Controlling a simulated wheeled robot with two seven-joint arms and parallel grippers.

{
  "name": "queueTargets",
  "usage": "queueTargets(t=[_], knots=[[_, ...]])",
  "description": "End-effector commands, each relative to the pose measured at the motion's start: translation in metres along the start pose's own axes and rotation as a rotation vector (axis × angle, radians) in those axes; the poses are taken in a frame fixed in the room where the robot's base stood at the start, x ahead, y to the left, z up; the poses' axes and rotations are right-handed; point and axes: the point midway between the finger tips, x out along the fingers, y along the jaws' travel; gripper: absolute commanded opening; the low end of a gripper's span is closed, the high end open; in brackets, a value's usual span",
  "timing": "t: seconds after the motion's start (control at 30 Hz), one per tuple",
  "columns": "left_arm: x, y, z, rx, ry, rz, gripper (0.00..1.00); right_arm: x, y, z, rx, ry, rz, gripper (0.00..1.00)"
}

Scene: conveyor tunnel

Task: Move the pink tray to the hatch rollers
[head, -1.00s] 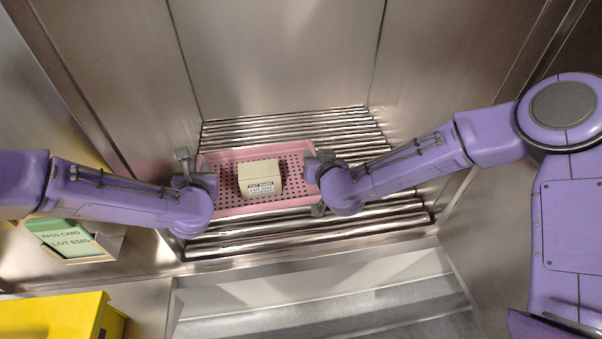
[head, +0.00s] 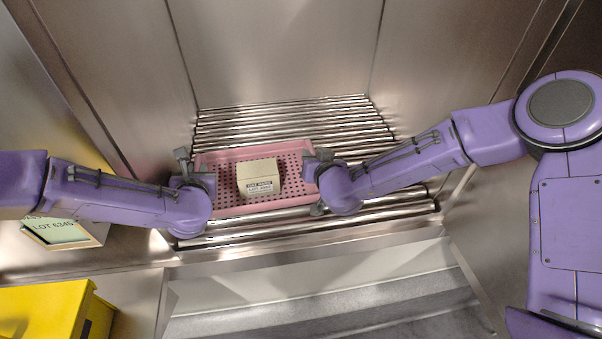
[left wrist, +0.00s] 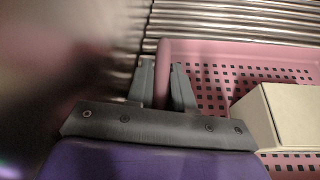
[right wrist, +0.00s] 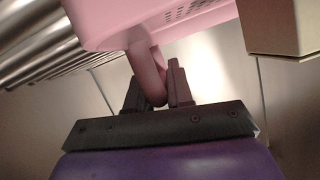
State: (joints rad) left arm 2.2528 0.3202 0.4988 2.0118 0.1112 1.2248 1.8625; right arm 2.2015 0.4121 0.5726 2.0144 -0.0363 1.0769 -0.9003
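The pink tray (head: 225,211) has a perforated floor and carries a cream labelled box (head: 258,172). It is over the front part of a bed of metal rollers (head: 290,113); I cannot tell if it touches them. My left gripper (head: 186,165) is at the tray's left end. In the left wrist view its fingers (left wrist: 162,84) close around the pink end part. My right gripper (head: 318,178) is at the right end. In the right wrist view its fingers (right wrist: 155,88) close around a pink handle (right wrist: 146,68). The box stands inside the tray, away from both grippers.
Steel walls (head: 280,45) enclose the rollers at the back and sides. A steel front lip (head: 310,246) borders them. A lot-number card holder (head: 62,231) and a yellow bin (head: 45,312) are at the lower left. Bare rollers lie behind the tray.

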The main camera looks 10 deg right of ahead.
Motion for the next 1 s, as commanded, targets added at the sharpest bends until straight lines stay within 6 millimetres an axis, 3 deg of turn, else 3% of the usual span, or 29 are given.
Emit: queueTargets(t=[0.03,0.07,0.1,0.43,0.57,0.8,1.0], knots=[[-0.001,-0.003,0.001,0.003,-0.002,-0.008,0.34,-0.001,-0.003,0.000,-0.001,0.000,-0.007,0.34],[-0.001,-0.003,0.001,0.003,-0.001,-0.008,0.44,-0.001,-0.003,-0.001,-0.001,-0.001,-0.006,0.44],[-0.001,-0.002,0.001,0.003,-0.001,-0.007,0.47,-0.001,-0.003,-0.001,-0.001,-0.001,-0.005,0.47],[-0.007,-0.001,0.001,0.001,0.000,-0.003,0.47,-0.001,-0.001,-0.001,0.000,-0.001,-0.002,0.47],[-0.032,-0.001,0.002,0.000,-0.001,-0.005,0.47,0.000,-0.001,-0.001,0.000,-0.001,-0.001,0.47],[-0.093,-0.001,0.001,0.001,-0.001,-0.006,0.47,0.000,0.000,-0.001,0.000,-0.001,-0.001,0.47],[-0.119,-0.001,0.001,0.002,-0.001,-0.005,0.47,-0.001,0.000,-0.001,0.000,-0.001,0.000,0.47]])
